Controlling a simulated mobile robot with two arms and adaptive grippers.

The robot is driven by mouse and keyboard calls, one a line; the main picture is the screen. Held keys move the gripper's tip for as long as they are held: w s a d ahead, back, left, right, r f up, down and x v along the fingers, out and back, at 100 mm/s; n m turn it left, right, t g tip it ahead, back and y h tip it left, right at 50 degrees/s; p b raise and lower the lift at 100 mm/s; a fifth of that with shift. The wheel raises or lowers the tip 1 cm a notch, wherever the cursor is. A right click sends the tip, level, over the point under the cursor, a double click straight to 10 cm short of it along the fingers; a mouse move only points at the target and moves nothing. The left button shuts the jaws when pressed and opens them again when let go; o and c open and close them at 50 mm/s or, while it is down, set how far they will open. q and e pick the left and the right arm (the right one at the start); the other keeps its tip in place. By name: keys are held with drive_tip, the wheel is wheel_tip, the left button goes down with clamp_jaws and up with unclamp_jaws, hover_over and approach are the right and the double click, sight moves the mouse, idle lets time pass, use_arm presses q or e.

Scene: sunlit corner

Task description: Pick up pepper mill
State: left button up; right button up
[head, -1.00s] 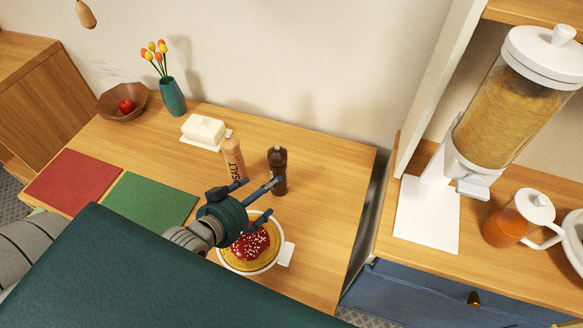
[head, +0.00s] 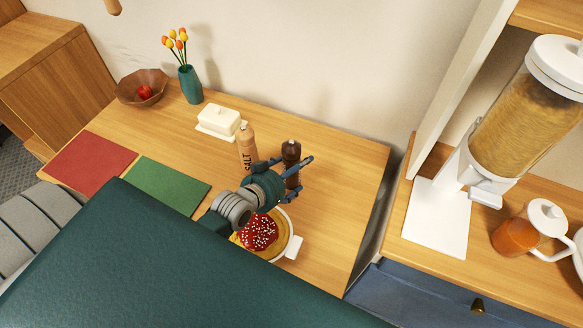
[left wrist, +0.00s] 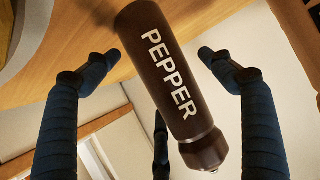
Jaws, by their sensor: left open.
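The dark brown pepper mill (head: 291,152) stands on the wooden table in the head view, partly hidden by my left gripper. My left gripper (head: 288,178) is open in front of the mill, at about its lower part. In the left wrist view the pepper mill (left wrist: 165,70), lettered PEPPER, fills the middle, between the fingers of my left gripper (left wrist: 155,85). Gaps show between the mill and the fingers at both sides. I cannot tell how deep the mill is between the fingers. My right gripper is in neither view.
A salt mill (head: 247,148) stands just left of the pepper mill. A plate (head: 291,248) with a red-topped cake (head: 258,232) lies in front, below my gripper. A butter dish (head: 220,121), vase (head: 190,85) and bowl (head: 141,88) stand farther back. The table's right side is clear.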

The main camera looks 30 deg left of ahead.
use_arm(q)
drive_tip(key=shift+w+f, duration=0.15)
drive_tip(key=shift+w, duration=0.05)
drive_tip(key=shift+c, duration=1.3)
drive_tip(key=c, duration=1.3)
